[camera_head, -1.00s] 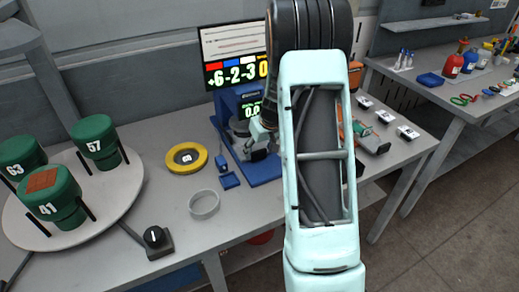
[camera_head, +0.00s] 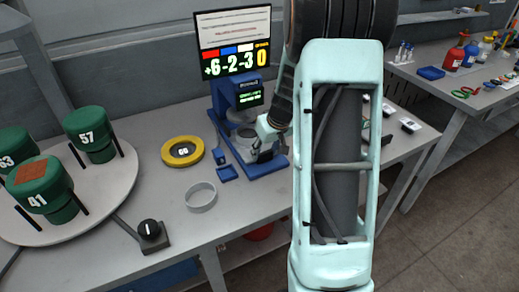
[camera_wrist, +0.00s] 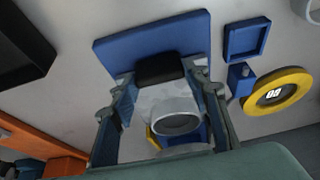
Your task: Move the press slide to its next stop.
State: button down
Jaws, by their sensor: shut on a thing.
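The blue press (camera_head: 222,104) stands on the table below a screen, with a small green-lit display on it. Its slide lies low over the blue base (camera_head: 262,168) and carries a grey ring-shaped cup (camera_wrist: 178,118). A black handle (camera_wrist: 160,68) is at the slide's outer end. My gripper (camera_head: 266,142) is at the front of the press, shut on this handle. The wrist view shows a finger on each side of the handle. My arm hides the area right of the press in the head view.
A yellow ring gauge (camera_head: 182,151), a loose grey ring (camera_head: 201,196), a small blue tray (camera_head: 228,174) and a black knob box (camera_head: 150,233) lie left of the press. A turntable (camera_head: 110,190) with green numbered cylinders stands farther left. A screen (camera_head: 233,45) reads "+6-2-3 0".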

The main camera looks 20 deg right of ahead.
jog(key=s+b, duration=0.3)
jog(key=s, duration=0.3)
jog(key=s+b, duration=0.3)
jog(key=s, duration=0.3)
jog(key=shift+d+f, duration=0.1)
jog(key=shift+d, duration=0.1)
jog(key=c, duration=1.1)
grip_release()
jog(key=shift+s, duration=0.1)
notch_tip(320, 180, up, 10)
jog(key=shift+r, duration=0.1)
jog(key=shift+d, duration=0.1)
